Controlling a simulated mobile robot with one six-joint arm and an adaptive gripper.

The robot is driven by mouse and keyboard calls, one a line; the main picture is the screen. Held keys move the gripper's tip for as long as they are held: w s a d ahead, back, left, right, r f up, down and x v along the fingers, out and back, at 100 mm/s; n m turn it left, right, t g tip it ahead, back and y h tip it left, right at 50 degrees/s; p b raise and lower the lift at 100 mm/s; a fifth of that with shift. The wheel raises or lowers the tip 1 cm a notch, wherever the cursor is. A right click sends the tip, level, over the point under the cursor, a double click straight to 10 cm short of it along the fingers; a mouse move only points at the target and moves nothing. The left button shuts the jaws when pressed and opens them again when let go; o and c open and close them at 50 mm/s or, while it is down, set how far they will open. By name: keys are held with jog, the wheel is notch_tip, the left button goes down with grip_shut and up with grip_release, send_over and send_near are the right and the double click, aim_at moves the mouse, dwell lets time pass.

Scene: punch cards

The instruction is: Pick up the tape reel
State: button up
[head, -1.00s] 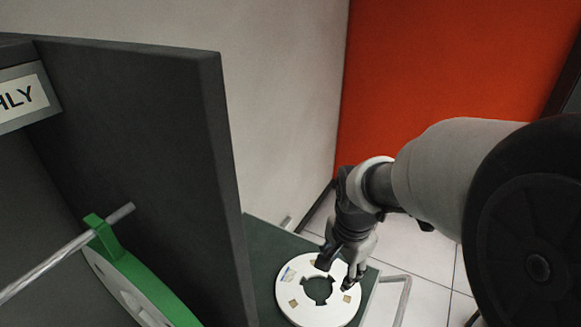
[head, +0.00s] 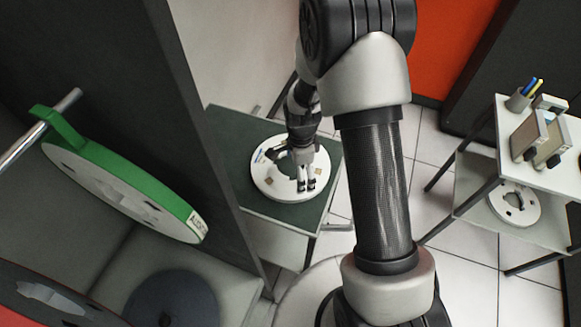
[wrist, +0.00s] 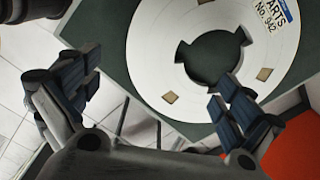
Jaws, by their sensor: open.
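A white tape reel (head: 270,181) with a notched centre hole lies flat on a green-topped table (head: 233,125). It also shows in the wrist view (wrist: 150,55), with tan square patches and a label reading "ARTS No. 942". My gripper (head: 306,186) is open and empty, over the right part of the reel. In the wrist view, my gripper (wrist: 158,88) has its right finger across the reel's flange near the hole and its left finger outside the rim. I cannot tell whether a finger touches. The gripper hides part of the reel in the head view.
A green-rimmed reel (head: 125,190) hangs on a rod at left beside a dark panel (head: 190,130). A dark reel (head: 170,300) lies below it. At right, a white cart (head: 550,175) bears boxes and a pen cup, with another white reel (head: 514,204) underneath.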

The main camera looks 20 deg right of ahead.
notch_tip(320, 180, down, 2)
jog(key=shift+f, duration=0.15)
jog(key=f, duration=0.1)
jog(key=f+b, duration=0.1)
jog(key=f, duration=0.1)
jog(key=a+f+b, duration=0.1)
jog(key=f, duration=0.1)
jog(key=shift+s+f, duration=0.1)
jog(key=shift+s, duration=0.05)
jog(key=c, duration=2)
notch_tip(320, 180, up, 17)
jog(key=s+n, duration=0.1)
jog(key=n, duration=1.7)
jog(key=shift+s+p, duration=0.3)
jog(key=shift+s, duration=0.1)
